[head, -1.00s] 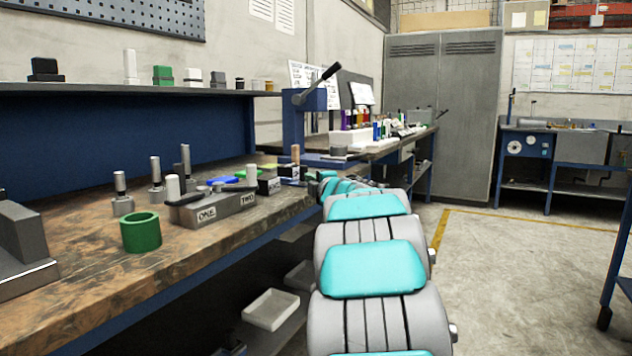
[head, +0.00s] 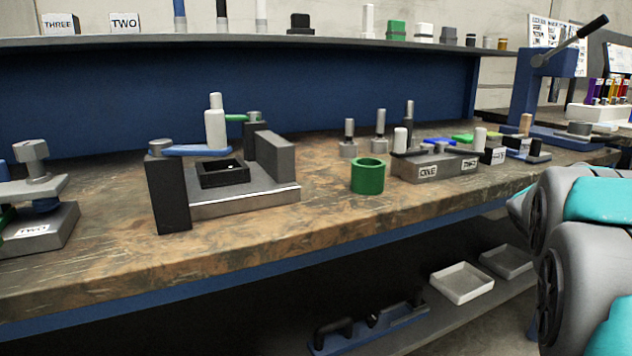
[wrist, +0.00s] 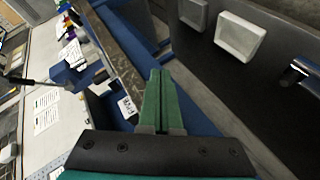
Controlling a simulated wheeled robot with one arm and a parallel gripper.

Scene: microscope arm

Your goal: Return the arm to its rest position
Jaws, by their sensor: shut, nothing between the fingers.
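My gripper (wrist: 160,76) shows in the wrist view as two green fingers pressed together with nothing between them. Its fingers appear near the workbench (wrist: 118,55), whose edge runs beside them; I cannot tell the exact gap. In the head view my arm (head: 590,255) reaches in from the right, in front of the bench's front edge. My gripper itself is hidden or out of frame there.
White trays (head: 462,283) and a blue rack (head: 370,327) lie on the lower shelf.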

